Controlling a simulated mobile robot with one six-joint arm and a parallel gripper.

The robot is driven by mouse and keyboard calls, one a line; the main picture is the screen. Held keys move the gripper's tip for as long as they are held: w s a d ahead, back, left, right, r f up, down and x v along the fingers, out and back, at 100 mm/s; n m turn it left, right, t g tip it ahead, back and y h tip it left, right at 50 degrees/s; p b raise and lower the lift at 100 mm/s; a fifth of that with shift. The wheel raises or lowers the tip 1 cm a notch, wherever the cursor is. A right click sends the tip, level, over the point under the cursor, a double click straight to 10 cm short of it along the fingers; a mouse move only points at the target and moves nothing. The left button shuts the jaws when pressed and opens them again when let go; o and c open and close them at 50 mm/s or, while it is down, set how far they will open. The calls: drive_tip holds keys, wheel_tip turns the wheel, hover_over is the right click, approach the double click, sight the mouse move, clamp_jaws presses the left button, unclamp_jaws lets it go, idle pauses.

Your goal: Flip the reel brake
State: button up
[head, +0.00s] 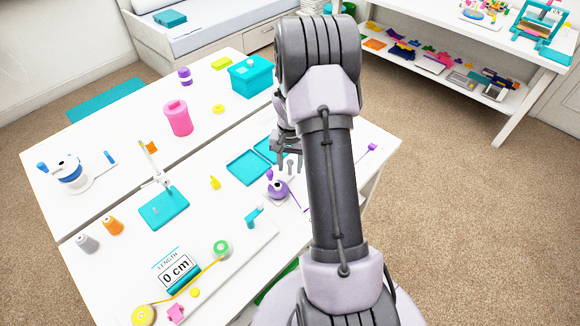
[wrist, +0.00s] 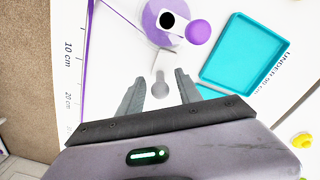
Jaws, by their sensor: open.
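A purple reel (head: 277,188) stands on the white table, beside my arm. In the wrist view the same reel (wrist: 152,22) shows at the top, with a black centre and a purple round knob (wrist: 198,31) on its right side. A pale grey keyhole-shaped piece (wrist: 161,88) lies just below the reel; I cannot tell whether it is the reel brake. My gripper (wrist: 159,80) is open and empty, its fingers either side of this piece in the picture. I cannot tell their height above it. In the head view my gripper (head: 290,163) is near the reel, partly hidden by my arm.
A teal tray (wrist: 205,75) lies right of the reel in the wrist view. A purple line (wrist: 88,50) runs along a centimetre scale on the left, near the table edge. A teal-based stand (head: 163,212), a length display (head: 178,268) and a pink canister (head: 178,118) occupy the table.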

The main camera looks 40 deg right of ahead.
clamp_jaws()
